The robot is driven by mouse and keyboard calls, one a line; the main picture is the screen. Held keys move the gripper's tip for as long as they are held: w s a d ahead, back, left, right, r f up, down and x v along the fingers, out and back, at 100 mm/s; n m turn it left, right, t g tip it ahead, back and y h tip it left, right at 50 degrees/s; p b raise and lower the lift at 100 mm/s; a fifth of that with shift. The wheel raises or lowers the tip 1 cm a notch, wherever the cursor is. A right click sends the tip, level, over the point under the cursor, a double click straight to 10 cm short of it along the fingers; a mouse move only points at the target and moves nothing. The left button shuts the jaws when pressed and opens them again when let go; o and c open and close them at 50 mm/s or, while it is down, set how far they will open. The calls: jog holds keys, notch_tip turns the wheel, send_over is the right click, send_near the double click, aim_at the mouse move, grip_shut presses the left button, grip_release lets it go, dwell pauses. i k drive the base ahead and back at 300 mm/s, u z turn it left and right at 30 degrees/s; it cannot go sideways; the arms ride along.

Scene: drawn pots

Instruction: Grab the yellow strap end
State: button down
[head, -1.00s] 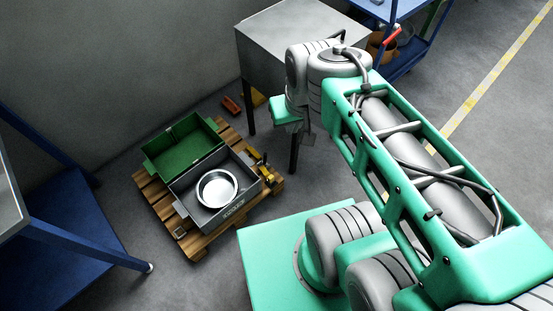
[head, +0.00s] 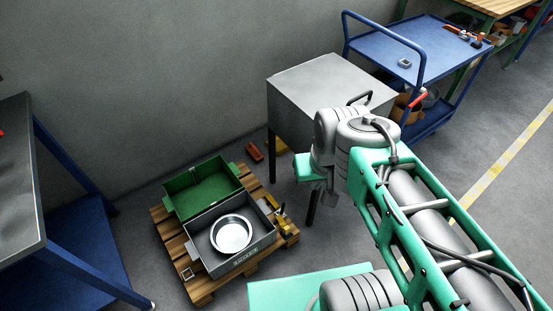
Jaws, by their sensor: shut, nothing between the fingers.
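A small yellow piece (head: 271,201), perhaps the strap end, shows at the right edge of a grey crate (head: 252,256) on a wooden pallet (head: 200,287). More yellow (head: 284,228) with dark parts lies just below it on the pallet; I cannot tell whether they are one strap. My gripper (head: 332,197) hangs below the wrist, to the right of the pallet and apart from the yellow pieces. It is small in view, shut and empty.
A shiny round pan (head: 231,234) sits in the grey crate. A green open box (head: 203,188) stands behind it.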

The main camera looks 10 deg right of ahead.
aim_at(286, 233)
jog(key=u, duration=3.75)
jog(key=k, duration=1.2)
jog(key=z, duration=0.9)
jog(key=i, duration=0.9)
